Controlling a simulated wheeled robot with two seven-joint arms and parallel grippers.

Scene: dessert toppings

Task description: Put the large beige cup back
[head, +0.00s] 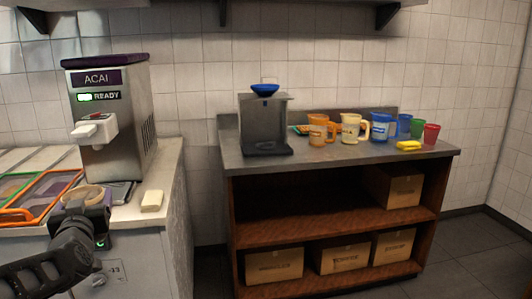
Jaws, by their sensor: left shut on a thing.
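My left gripper (86,206) is at the lower left, near the front edge of the left counter. I cannot tell whether the cup touches the counter. My right gripper is not in view.
The acai machine (108,115) stands behind the gripper. A white block (152,201) and orange-framed and green-framed trays (40,205) are nearby. Across a floor gap, a shelf table (300,168) holds a grey dispenser (264,128), pitchers (352,128), small cups (431,134) and a yellow item (409,146).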

